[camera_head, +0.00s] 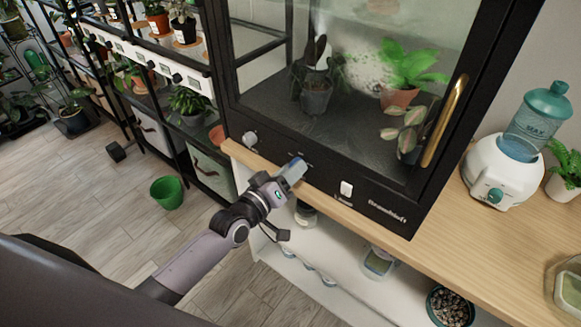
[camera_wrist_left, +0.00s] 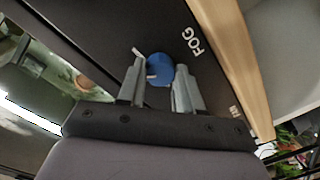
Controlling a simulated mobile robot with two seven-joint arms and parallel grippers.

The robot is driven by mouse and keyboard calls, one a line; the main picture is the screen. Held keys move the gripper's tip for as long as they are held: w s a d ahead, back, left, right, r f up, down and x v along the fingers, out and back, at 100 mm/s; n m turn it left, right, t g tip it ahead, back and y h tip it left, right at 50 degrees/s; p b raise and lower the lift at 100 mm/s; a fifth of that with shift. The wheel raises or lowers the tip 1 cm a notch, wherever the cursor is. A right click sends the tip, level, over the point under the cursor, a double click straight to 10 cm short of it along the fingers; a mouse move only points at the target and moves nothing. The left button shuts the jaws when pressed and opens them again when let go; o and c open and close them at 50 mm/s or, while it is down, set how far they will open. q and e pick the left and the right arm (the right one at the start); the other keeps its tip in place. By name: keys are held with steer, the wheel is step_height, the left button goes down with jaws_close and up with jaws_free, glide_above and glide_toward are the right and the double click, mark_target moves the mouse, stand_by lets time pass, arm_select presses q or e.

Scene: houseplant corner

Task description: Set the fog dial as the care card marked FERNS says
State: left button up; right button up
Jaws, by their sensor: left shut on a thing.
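The fog dial (camera_wrist_left: 158,70) is a round blue knob on the black cabinet front, beside the white word FOG. A pale mark shows on it in the left wrist view, but I cannot read its setting. My left gripper (camera_head: 297,168) reaches the cabinet's lower front panel in the head view, where it hides most of the dial. In the left wrist view its two grey fingers (camera_wrist_left: 160,82) are closed on the dial from both sides. No care card reading FERNS is legible. My right gripper is not in view.
The glass-fronted cabinet (camera_head: 385,208) holds several potted plants and has a brass handle (camera_head: 445,120). A white humidifier (camera_head: 505,172) stands right on the wooden counter. A green pot (camera_head: 167,192) is on the floor.

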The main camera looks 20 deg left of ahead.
arm_select(q)
steer(key=shift+m+p, duration=0.9)
steer(key=shift+m, duration=2.3)
steer(key=o, duration=1)
steer(key=shift+o, duration=0.2)
steer(key=v, duration=0.7)
steer(key=shift+s+f, duration=0.15)
